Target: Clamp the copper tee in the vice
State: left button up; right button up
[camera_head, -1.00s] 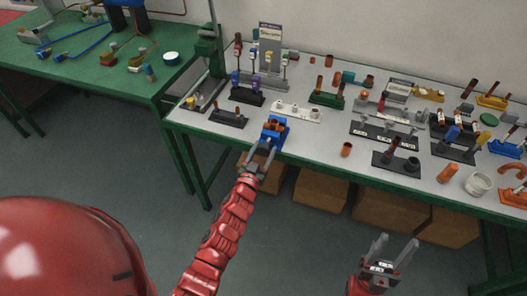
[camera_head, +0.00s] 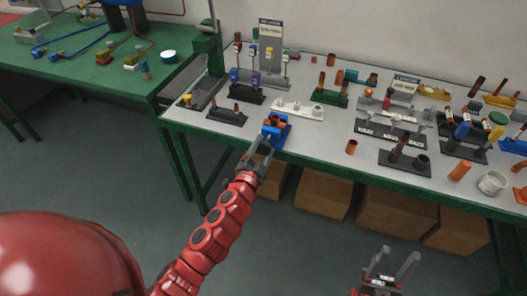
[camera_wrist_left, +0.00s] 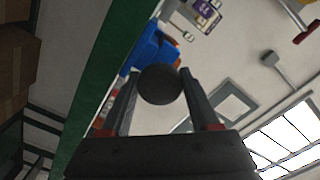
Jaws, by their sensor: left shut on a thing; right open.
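The blue vice (camera_head: 281,137) stands at the front edge of the grey bench. It also shows in the left wrist view (camera_wrist_left: 147,48), partly hidden. The copper tee (camera_head: 275,122) sits at the top of the vice, between its blue parts; how tightly it is held I cannot tell. My left gripper (camera_head: 262,149) is at the vice's front side. In the left wrist view its fingers (camera_wrist_left: 158,88) are shut on a dark round knob (camera_wrist_left: 160,85) in front of the vice. My right gripper (camera_head: 394,266) is open and empty, low in front of the bench.
A white fitting holder (camera_head: 297,109) stands behind the vice, and a black holder (camera_head: 227,116) stands to its left. A loose copper piece (camera_head: 351,147) is to its right. Cardboard boxes (camera_head: 323,193) are under the bench. A green table (camera_head: 95,75) is at the left.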

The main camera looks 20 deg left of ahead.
pick_arm(q)
jog(key=shift+m+b, duration=0.3)
jog(key=shift+m, duration=0.3)
jog(key=o, duration=1.3)
jog(key=shift+o, duration=0.2)
jog(key=s, duration=1.7)
jog(key=shift+s+a, duration=0.2)
jog(key=shift+a, duration=0.1)
